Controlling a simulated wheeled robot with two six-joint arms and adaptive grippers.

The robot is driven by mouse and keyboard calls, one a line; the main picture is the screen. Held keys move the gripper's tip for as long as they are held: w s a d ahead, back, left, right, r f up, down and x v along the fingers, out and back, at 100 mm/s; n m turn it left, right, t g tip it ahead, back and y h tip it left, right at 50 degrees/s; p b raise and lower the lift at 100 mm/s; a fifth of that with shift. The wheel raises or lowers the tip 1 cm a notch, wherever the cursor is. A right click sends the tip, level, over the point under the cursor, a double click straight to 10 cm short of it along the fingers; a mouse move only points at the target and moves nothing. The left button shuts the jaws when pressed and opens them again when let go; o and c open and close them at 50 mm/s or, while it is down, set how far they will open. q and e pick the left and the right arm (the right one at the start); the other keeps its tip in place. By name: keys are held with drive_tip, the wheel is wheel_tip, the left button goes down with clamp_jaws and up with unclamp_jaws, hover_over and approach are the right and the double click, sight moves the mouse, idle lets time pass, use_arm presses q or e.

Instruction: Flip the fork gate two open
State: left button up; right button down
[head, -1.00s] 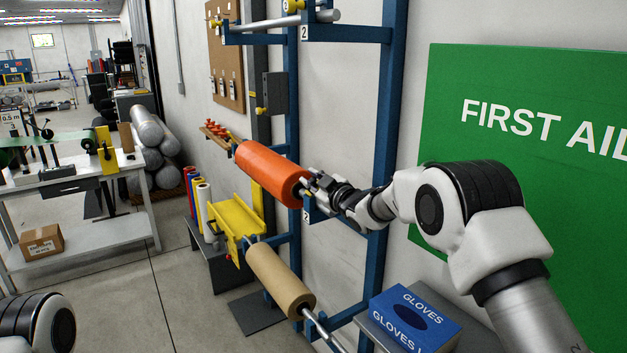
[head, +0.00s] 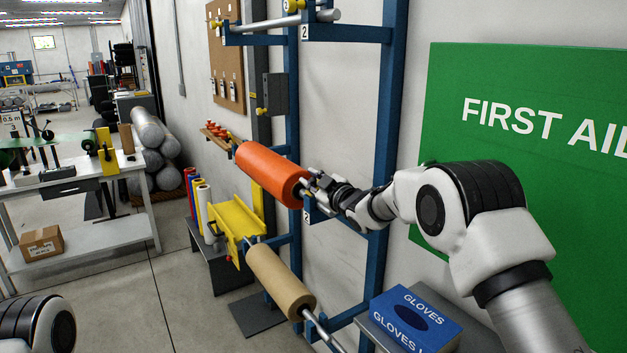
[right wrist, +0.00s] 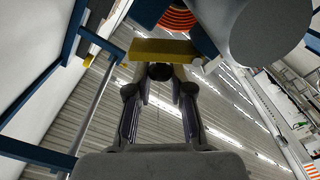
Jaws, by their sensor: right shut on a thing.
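The yellow fork gate (right wrist: 163,50) shows in the right wrist view as a flat bar just beyond my fingers. A dark round knob (right wrist: 160,71) sits at its near side, between the fingertips. My right gripper (right wrist: 160,88) is shut on this knob. In the head view my right gripper (head: 311,186) is at the near end of the orange roll (head: 271,173), by a blue bracket marked 2 (head: 307,215). The gate is mostly hidden there by the gripper and roll. My left gripper is out of view.
A blue rack post (head: 386,120) stands close behind my right wrist. A brown roll (head: 280,280) on a metal bar and a yellow trough (head: 237,228) lie below. A blue gloves box (head: 415,317) is at the lower right. Open floor lies to the left.

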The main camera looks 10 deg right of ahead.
drive_tip(key=shift+a+f, duration=0.1)
idle(0.7)
drive_tip(key=c, duration=1)
unclamp_jaws()
drive_tip(key=shift+w+f, duration=0.1)
drive_tip(key=shift+w, duration=0.05)
drive_tip(key=shift+c, duration=0.2)
drive_tip(key=shift+w+a+f, duration=0.15)
drive_tip(key=shift+w+a, duration=0.05)
drive_tip(key=shift+w, duration=0.1)
drive_tip(key=shift+s+d, duration=0.15)
drive_tip(key=shift+s, duration=0.1)
drive_tip(key=v, duration=1.1)
drive_tip(key=shift+s, duration=0.2)
